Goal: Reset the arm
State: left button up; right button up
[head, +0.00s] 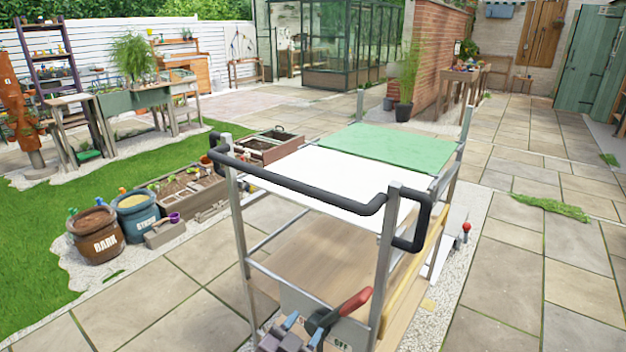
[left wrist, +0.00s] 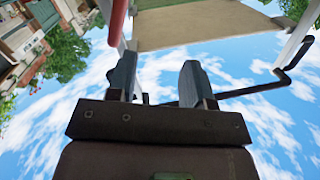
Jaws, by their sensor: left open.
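My left gripper (head: 300,333) is at the bottom of the head view, low in front of the cart's near end. In the left wrist view its two dark fingers (left wrist: 158,82) are apart with nothing between them. A lever with a red grip (head: 352,303) is mounted on the cart's near end, close to the gripper, beside a plate partly reading "OFF". A red bar, likely this lever, shows in the left wrist view (left wrist: 117,22) beyond the left finger. I cannot tell whether they touch. My right gripper is in neither view.
The metal cart with a black handle (head: 300,187) stands close ahead, with white and green panels (head: 390,145) on top. Barrels of bark (head: 97,235) and another material (head: 138,215), and planter boxes (head: 190,190), stand left. Open paving lies right.

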pick_arm(q)
jog(key=s+a+f+n+g+y+p, duration=0.1)
jog(key=s+a+f+n+y, duration=0.2)
jog(key=a, duration=0.4)
jog(key=s+a+f+n+y, duration=0.2)
jog(key=s+a+n, duration=0.1)
jog(key=s+a, duration=0.4)
jog(key=s+a+f+n+g+y, duration=0.1)
jog(key=s+a+f, duration=0.2)
jog(key=s+a, duration=0.2)
jog(key=s+a+f+n+g+y+p, duration=0.1)
jog(key=s+a+f+g+y, duration=0.1)
jog(key=s+a, duration=0.4)
jog(key=s+f, duration=0.1)
jog(key=s, duration=0.3)
jog(key=shift+a+f, duration=0.25)
